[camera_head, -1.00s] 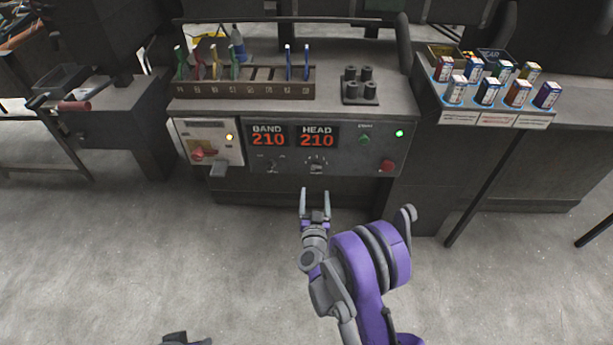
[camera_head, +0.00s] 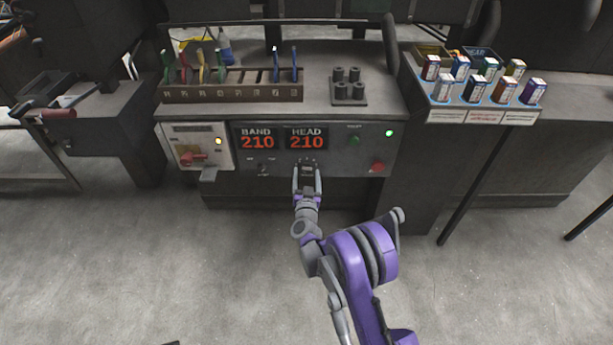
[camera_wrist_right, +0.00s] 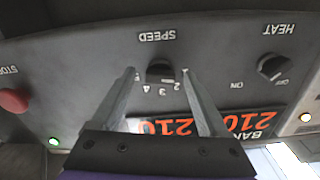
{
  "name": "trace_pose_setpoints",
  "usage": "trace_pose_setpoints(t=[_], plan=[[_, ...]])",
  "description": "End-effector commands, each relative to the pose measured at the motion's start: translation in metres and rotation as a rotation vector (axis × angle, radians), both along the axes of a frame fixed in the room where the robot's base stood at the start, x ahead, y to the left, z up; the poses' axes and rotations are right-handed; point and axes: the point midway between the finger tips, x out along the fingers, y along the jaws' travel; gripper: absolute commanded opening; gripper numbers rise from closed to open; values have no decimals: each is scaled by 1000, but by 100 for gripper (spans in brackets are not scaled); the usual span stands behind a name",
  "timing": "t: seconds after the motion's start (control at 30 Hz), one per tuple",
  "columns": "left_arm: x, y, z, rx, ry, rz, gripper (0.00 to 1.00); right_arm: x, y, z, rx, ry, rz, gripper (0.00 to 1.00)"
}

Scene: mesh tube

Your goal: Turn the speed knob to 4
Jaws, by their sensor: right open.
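The dark speed knob (camera_wrist_right: 160,72) is on the grey control panel (camera_wrist_right: 75,75), under an upside-down SPEED label in the right wrist view. Numbers ring its lower side; I cannot surely tell which one it points at. My right gripper (camera_wrist_right: 158,75) is open, with one finger on each side of the knob. A gap shows beside the fingers, and I see no clear contact. In the head view the right gripper (camera_head: 307,174) reaches up to the panel below the HEAD display and largely covers the knob. My left gripper is not clearly visible.
The HEAT knob (camera_wrist_right: 272,67) is beside the speed knob, pointing near OFF. A red stop button (camera_wrist_right: 13,100) and a lit green lamp (camera_wrist_right: 54,141) are on the other side. Displays (camera_head: 306,139) read 210. Above, the bench holds a tool rack (camera_head: 230,94) and a dark block (camera_head: 348,92).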

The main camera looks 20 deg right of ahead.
Motion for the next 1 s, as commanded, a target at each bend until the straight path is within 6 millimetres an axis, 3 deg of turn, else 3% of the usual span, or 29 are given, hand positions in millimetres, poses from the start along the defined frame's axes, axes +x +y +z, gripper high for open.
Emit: trace_pose_setpoints(t=[0.17,0.6,1.0], plan=[[0,0,0,0,0,0,50,0,0,0,0,0,0,78],[0,0,0,0,0,0,50,0,0,0,0,0,0,0],[0,0,-4,0,1,0,50,0,0,-1,55,-15,0,0]])
